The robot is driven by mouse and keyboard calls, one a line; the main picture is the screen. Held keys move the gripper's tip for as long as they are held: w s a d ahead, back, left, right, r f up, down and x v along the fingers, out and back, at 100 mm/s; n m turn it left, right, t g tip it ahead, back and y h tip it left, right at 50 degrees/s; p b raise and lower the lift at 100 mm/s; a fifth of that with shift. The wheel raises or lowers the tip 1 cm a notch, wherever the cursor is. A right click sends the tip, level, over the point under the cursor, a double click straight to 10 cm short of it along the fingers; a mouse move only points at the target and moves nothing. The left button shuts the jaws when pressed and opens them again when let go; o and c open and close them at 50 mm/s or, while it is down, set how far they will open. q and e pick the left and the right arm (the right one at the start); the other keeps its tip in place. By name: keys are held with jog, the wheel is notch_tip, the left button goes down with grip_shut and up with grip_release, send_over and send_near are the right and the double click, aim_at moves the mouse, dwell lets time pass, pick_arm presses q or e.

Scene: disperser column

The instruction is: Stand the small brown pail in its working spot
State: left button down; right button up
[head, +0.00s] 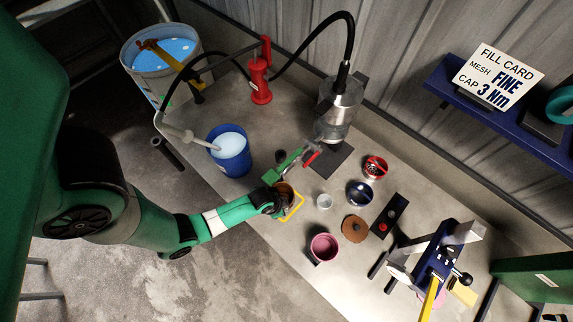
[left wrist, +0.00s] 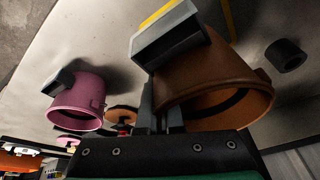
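The small brown pail (head: 286,195) is at the front edge of the bench in the head view, partly hidden by my left arm. In the left wrist view the brown pail (left wrist: 220,75) is large and close, its open mouth showing. My left gripper (head: 279,187) is at the pail's side. Its fingers (left wrist: 162,115) look closed on the pail's side wall, though the contact is partly hidden. A yellow outline (head: 294,209) shows on the bench beside and partly under the pail. I cannot tell whether the pail's base touches the bench.
A pink pail (head: 324,247) stands nearby to the right. A blue bucket (head: 229,150) stands left, a glass vessel (head: 341,105) behind.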

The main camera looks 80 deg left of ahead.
pick_arm(q)
jog(key=a+f, duration=0.1)
jog(key=f+b, duration=0.1)
jog(key=f, duration=0.1)
jog(key=shift+w+a, duration=0.35)
jog(key=shift+w, duration=0.05)
jog(key=shift+a, duration=0.2)
jog(key=b+x, duration=0.2)
jog(key=s+b+x, duration=0.1)
jog(key=b+x, duration=0.1)
jog(key=shift+w+a+f, duration=0.1)
jog(key=shift+a+f, duration=0.1)
jog(key=shift+r, duration=0.1)
pick_arm(e)
notch_tip(320, 180, down, 6)
pick_arm(q)
jog(key=c, duration=1.1)
grip_release()
pick_arm(e)
jog(key=shift+f, duration=0.1)
